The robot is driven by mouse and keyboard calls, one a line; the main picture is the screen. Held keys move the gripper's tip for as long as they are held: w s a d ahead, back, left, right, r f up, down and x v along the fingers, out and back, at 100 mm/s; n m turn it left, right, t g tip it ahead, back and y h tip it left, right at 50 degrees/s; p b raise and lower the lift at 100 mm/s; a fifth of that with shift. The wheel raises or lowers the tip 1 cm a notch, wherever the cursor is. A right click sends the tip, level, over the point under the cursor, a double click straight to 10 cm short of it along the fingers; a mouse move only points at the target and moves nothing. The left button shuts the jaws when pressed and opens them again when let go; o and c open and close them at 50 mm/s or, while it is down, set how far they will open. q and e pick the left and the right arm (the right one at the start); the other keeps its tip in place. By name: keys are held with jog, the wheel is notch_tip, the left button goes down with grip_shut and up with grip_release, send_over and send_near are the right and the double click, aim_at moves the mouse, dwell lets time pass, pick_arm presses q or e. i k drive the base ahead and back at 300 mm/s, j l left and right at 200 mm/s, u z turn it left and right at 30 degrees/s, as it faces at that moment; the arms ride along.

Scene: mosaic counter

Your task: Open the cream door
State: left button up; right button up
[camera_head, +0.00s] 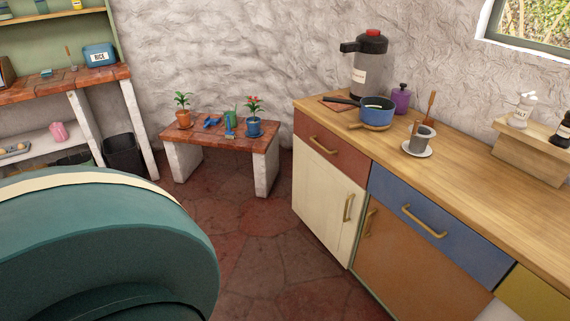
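The cream door (322,197) is the front of the lower left cabinet under the wooden counter. It looks shut, flush with the cabinet front. Its brass vertical handle (348,207) is near the door's right edge. A red-brown drawer (329,149) with a brass handle sits just above it. An orange-brown door (405,262) is to its right, with its own handle (370,223) near its left edge. Neither of my grippers is in view.
A large teal rounded shape (100,235) with a cream rim fills the lower left. Dark red floor (265,235) is clear before the cream door. A low tiled bench (185,139) with potted plants stands behind. A pot (376,112) and pump flask (369,65) stand on the counter.

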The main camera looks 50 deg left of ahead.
aim_at(328, 201)
jog(key=u, duration=1.25)
jog(key=i+j, duration=0.4)
jog(key=j, duration=0.15)
jog(key=i+j, duration=0.45)
jog(key=i+z, duration=0.1)
jog(key=z, duration=0.35)
jog(key=i+j+z, duration=0.1)
jog(key=z, duration=0.8)
jog(key=i+l+z, duration=0.1)
jog(key=i, duration=0.3)
jog(key=i+l, duration=0.15)
jog(key=i, duration=0.25)
jog(key=l+z, duration=0.05)
